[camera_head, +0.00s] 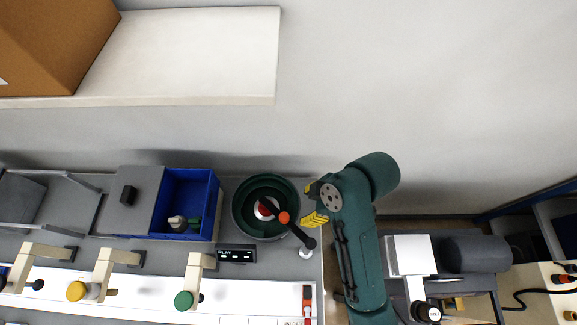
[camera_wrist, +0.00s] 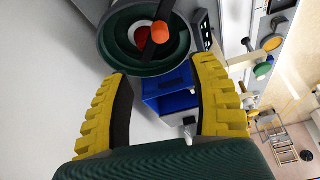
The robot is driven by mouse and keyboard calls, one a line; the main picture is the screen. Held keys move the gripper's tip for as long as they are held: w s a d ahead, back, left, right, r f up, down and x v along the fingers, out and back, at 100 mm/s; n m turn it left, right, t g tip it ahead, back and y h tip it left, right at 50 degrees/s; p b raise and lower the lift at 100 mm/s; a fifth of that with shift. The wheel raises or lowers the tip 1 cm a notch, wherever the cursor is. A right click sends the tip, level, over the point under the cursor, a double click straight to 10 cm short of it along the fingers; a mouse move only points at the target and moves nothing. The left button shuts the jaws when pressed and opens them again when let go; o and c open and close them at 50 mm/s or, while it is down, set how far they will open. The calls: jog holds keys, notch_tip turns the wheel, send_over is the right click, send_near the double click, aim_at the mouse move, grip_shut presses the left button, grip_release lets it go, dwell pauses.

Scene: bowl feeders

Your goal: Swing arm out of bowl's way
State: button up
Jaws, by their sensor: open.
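The green feeder bowl (camera_head: 238,216) sits near the bench's right end, with a red and white centre. The black swing arm (camera_head: 297,231) reaches from a post at the bowl's front right over the rim to the middle, with an orange knob (camera_head: 284,217) on it. In the wrist view the bowl (camera_wrist: 108,47) is at the top, with the swing arm (camera_wrist: 164,9) and orange knob (camera_wrist: 158,32) across it. My gripper (camera_head: 311,205) has its yellow fingers spread just right of the bowl. In the wrist view the gripper (camera_wrist: 163,71) is empty; the knob appears beyond the fingertips.
A blue bin (camera_head: 171,212) holding small parts stands left of the bowl. A small black display (camera_head: 236,255) is at the bowl's front left. Further bench fixtures with yellow (camera_head: 76,291) and green (camera_head: 184,300) knobs stand front left. A shelf (camera_head: 190,60) hangs on the back wall.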

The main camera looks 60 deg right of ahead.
aim_at(286, 217)
jog(key=b+x, duration=0.2)
jog(key=x, duration=1.4)
jog(key=shift+f+b, duration=0.15)
jog(key=shift+b, duration=0.25)
grip_shut()
